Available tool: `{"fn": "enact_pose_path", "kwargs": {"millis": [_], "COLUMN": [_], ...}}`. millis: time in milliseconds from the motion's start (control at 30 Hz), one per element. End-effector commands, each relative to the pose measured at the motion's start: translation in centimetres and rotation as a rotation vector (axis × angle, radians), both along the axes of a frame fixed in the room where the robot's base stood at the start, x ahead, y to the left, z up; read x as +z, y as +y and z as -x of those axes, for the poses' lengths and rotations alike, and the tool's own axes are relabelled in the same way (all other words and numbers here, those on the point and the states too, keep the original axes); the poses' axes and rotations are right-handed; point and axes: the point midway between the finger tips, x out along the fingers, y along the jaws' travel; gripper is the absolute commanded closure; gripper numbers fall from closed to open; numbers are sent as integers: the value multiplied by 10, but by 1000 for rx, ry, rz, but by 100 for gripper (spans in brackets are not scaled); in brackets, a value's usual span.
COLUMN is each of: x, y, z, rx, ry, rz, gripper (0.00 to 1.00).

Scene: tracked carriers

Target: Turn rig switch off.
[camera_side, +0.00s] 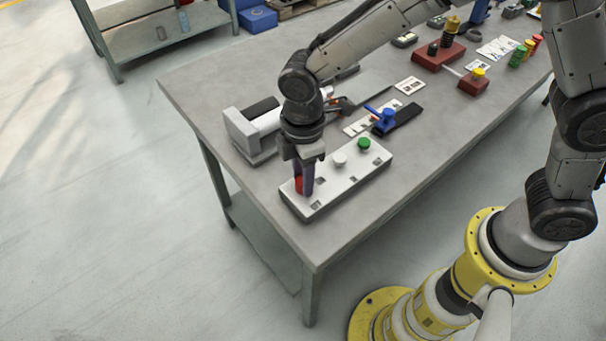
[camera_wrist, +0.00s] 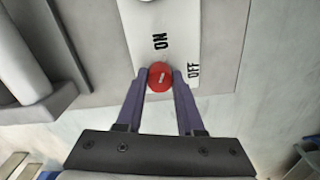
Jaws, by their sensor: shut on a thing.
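The rig switch is a red round knob (camera_wrist: 160,77) at the near end of a white panel (camera_wrist: 185,45), between printed ON and OFF labels. The panel also shows in the side view (camera_side: 335,180), with a white knob (camera_side: 339,159) and a green knob (camera_side: 364,144) farther along it. My gripper (camera_wrist: 160,78) points down at the panel with its two purple fingers shut on the red knob, one on each side. In the side view my gripper (camera_side: 304,190) hides most of the red knob (camera_side: 298,184). A white mark shows on the knob's top.
A grey and white device (camera_side: 250,130) stands close to the left of the panel. A blue-handled part (camera_side: 382,118) on a black base sits behind it. Red boxes (camera_side: 440,55) are farther back. The table's front right is clear.

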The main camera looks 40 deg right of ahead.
Motion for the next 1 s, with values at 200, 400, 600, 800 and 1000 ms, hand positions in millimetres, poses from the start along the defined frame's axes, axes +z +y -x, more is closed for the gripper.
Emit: {"fn": "enact_pose_path", "kwargs": {"millis": [200, 400, 600, 800, 1000], "x": [2, 1, 2, 2, 2], "y": [1, 1, 1, 1, 1], "z": [0, 0, 0, 0, 0], "rx": [-204, -394, -584, -770, -933], "ry": [-3, -3, -2, -2, -2], "rz": [-2, -2, -2, -2, -2], "gripper": [100, 100, 100, 100, 100]}}
